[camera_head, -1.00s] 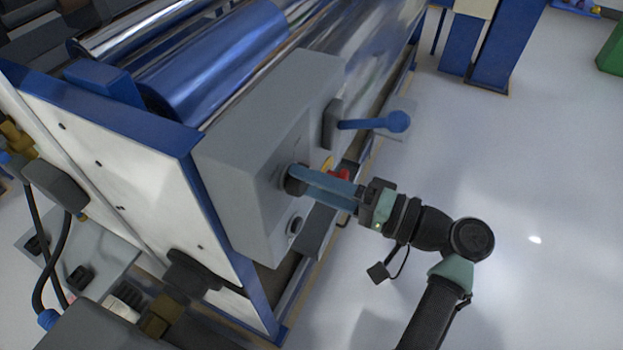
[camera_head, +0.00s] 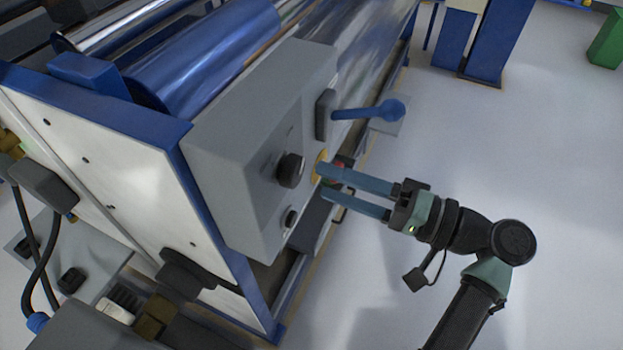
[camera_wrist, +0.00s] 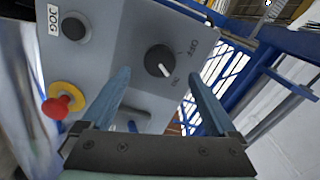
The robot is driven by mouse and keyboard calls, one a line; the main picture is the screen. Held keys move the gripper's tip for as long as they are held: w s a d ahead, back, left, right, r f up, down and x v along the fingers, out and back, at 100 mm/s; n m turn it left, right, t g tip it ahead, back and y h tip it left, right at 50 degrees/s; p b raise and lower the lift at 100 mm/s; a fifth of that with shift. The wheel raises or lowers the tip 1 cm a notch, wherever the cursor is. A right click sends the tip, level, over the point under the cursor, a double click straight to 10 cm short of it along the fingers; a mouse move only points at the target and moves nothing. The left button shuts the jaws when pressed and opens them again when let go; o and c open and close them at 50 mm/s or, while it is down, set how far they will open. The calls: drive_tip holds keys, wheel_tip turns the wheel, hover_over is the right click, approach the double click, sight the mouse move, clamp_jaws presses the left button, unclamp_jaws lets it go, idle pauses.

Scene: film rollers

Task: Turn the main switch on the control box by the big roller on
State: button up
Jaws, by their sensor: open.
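The grey control box (camera_head: 232,180) is fixed to the end of the big roller (camera_head: 205,60). Its main switch, a black round knob (camera_head: 291,170), sits on the box face. In the wrist view the knob (camera_wrist: 159,61) has a white pointer line slanting down right, toward a label that seems to read ON; OFF is printed above right. My gripper (camera_head: 322,182) is open and empty, its two blue fingers in front of the box and apart from the knob. In the wrist view its fingers (camera_wrist: 157,84) stand either side below the knob.
A red emergency button with yellow collar (camera_wrist: 62,103) and a JOG button (camera_wrist: 75,27) are on the box face. A blue lever (camera_head: 370,112) juts out above my gripper. The floor (camera_head: 540,150) at right is clear.

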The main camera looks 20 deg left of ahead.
drive_tip(key=d+b, duration=0.2)
drive_tip(key=d, duration=0.6)
drive_tip(key=shift+s, duration=0.15)
